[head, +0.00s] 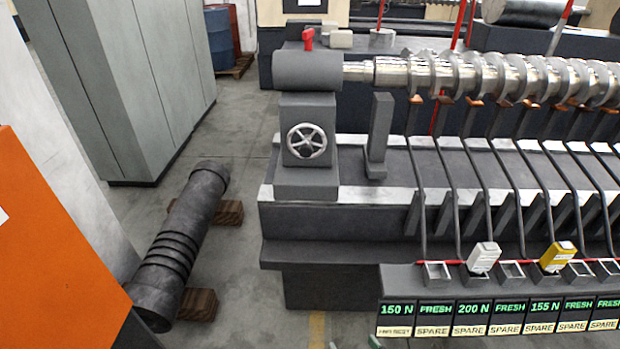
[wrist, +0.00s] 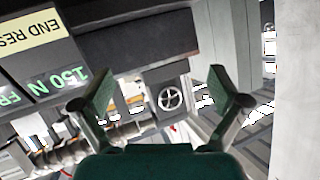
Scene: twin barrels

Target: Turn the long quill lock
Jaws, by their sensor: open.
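The quill lock is a short red handle (head: 308,38) standing up on the dark grey tailstock head (head: 308,72), in the head view. A bright metal quill (head: 357,72) runs right from that head to the crankshaft. A silver handwheel (head: 306,141) is on the tailstock's front. My gripper (wrist: 160,78) is open and empty in the wrist view, where the picture is upside down. The handwheel (wrist: 170,98) shows between its fingers, some way off. The red handle is not clear there. Small green bits at the head view's bottom edge look like my fingertips, well below the lock.
A crankshaft (head: 480,75) lies along the machine at right. A socket rack (head: 405,278) with labels and several bent rods is at front right. A dark roller (head: 185,240) lies on wooden blocks at left. An orange panel (head: 50,260) fills the near left.

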